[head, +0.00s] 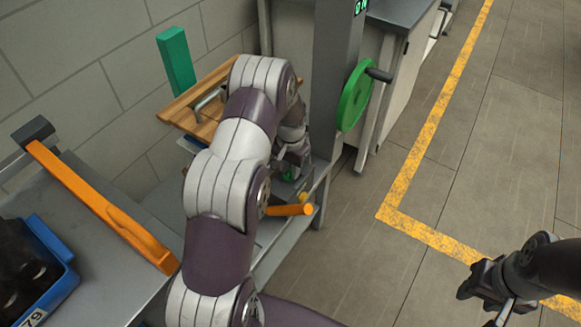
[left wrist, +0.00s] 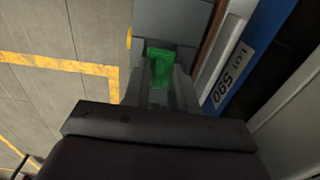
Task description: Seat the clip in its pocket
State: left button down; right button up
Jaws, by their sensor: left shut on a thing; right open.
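The green clip (left wrist: 158,62) shows in the left wrist view between the fingertips of my left gripper (left wrist: 162,88), which is shut on it. In the head view my left gripper (head: 291,168) is low at the grey fixture, largely behind my own arm, with a bit of green by its fingers. A grey surface lies beyond the clip in the left wrist view. I cannot make out the pocket or tell whether the clip touches it. My right gripper (head: 490,286) is open and empty over the floor at the lower right.
A grey post with a green wheel (head: 356,97) stands right of my left gripper. An orange bar (head: 289,210) is just below it. A wooden board (head: 190,112) lies behind my arm. A blue labelled bin (left wrist: 250,62) is close on the right. The right-hand floor is clear.

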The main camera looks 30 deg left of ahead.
pick_arm(q)
jog(key=shift+f+b, duration=0.45)
jog(key=shift+f, duration=0.35)
jog(key=c, duration=0.8)
grip_release()
notch_tip(320, 180, up, 13)
jog(key=shift+f+p, duration=0.1)
jog(key=shift+p, duration=0.5)
jog(key=shift+n+t, duration=0.3)
jog(key=shift+t, duration=0.4)
jog(key=s+d+r+p, duration=0.3)
jog(key=s+d+r, duration=0.1)
jog(key=s+r, duration=0.1)
jog(key=s+d+r+p, duration=0.4)
jog(key=s+r, duration=0.1)
jog(key=s, duration=0.3)
jog(key=s+d+r+p, duration=0.4)
jog(key=s+r, duration=0.2)
jog(key=s, duration=0.1)
jog(key=shift+d, duration=0.2)
